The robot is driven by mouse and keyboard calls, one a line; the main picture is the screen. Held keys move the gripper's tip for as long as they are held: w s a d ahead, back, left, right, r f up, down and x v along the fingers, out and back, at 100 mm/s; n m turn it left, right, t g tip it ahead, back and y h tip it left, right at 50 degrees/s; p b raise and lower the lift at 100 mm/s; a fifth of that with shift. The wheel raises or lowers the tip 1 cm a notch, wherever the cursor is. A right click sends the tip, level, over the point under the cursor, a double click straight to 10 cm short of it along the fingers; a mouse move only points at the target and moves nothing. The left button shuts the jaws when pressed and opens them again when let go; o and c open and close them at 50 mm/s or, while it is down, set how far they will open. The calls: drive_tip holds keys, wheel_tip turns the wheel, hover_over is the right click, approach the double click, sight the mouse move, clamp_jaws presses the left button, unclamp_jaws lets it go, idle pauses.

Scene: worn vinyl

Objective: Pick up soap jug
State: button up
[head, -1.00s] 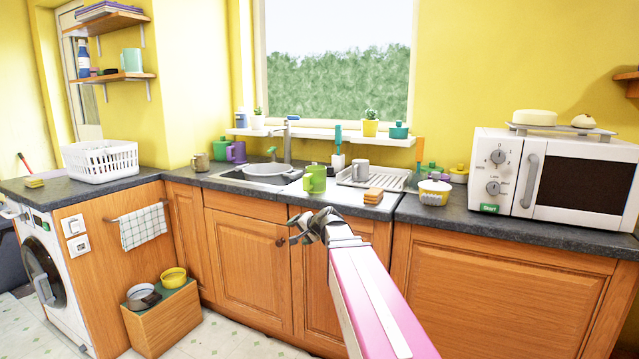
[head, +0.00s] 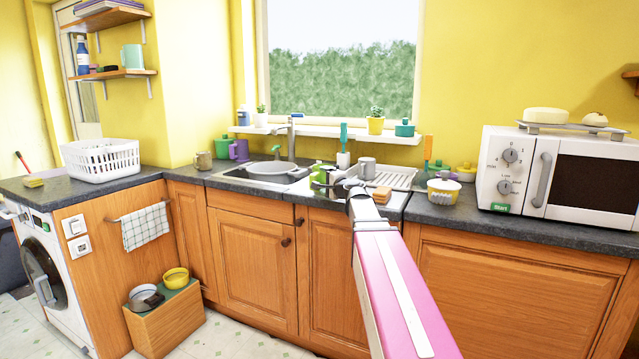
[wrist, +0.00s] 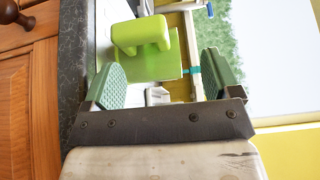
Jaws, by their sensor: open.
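The lime-green jug with a handle, which looks like the soap jug (head: 317,174), stands on the counter by the sink and drainer. In the head view my gripper partly hides it. In the wrist view the jug (wrist: 150,62) shows sideways between the two green finger pads, its handle facing me. My gripper (head: 345,184) is at the counter's front edge, just right of the jug. It is open and empty in the wrist view (wrist: 166,74). I cannot tell whether the fingertips reach past the handle.
A grey mug (head: 367,165) stands on the drainer (head: 400,177) behind my gripper. A sponge (head: 382,194) lies close to its right. The sink (head: 268,172) is to the left, and a white pot (head: 443,190) and microwave (head: 555,180) are to the right. A cupboard knob (wrist: 10,12) shows below.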

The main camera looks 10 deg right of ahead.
sight(315, 173)
drive_tip(key=shift+w+a+f, duration=0.15)
drive_tip(key=shift+w+f, duration=0.3)
drive_tip(key=shift+f, duration=0.15)
drive_tip(key=shift+w+a+f, duration=0.15)
drive_tip(key=shift+w+f, duration=0.25)
drive_tip(key=shift+f, duration=0.15)
drive_tip(key=shift+x, duration=2.9)
drive_tip(key=c, duration=1.4)
drive_tip(key=shift+r, duration=0.85)
wheel_tip(315, 173, up, 3)
drive_tip(key=shift+f, duration=0.1)
drive_tip(key=s+a+r, duration=0.2)
drive_tip(key=a, duration=0.1)
drive_tip(key=s+a+r, duration=0.2)
drive_tip(key=a, duration=0.1)
drive_tip(key=s+a+r, duration=0.2)
drive_tip(key=a, duration=0.2)
drive_tip(key=shift+s+r, duration=0.2)
drive_tip(key=shift+r, duration=0.05)
